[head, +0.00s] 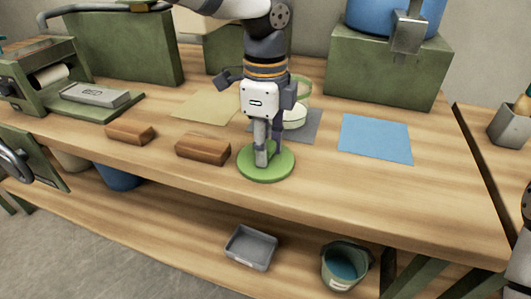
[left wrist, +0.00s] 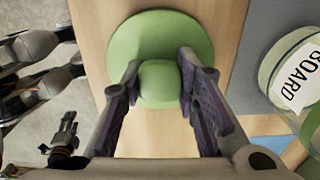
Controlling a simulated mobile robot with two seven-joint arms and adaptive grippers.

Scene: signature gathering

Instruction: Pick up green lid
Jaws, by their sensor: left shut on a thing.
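The green lid (head: 284,168) is a flat round disc on the wooden table near its front edge. In the left wrist view, the lid (left wrist: 125,45) has a rounded green knob (left wrist: 158,88). My left gripper (head: 266,155) points down over the lid. Its fingers (left wrist: 160,80) are on either side of the knob and shut on it. The lid appears to rest on the table; any small gap below it cannot be told. In the head view the fingers partly cover the knob.
A clear jar (head: 297,119) stands on a grey mat behind my gripper; its label reads BOARD in the wrist view (left wrist: 302,88). Wooden blocks (head: 203,148) (head: 130,133) lie left. A blue sheet (head: 375,138) lies right. A lower shelf holds a grey tray (head: 251,247) and bucket (head: 346,264).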

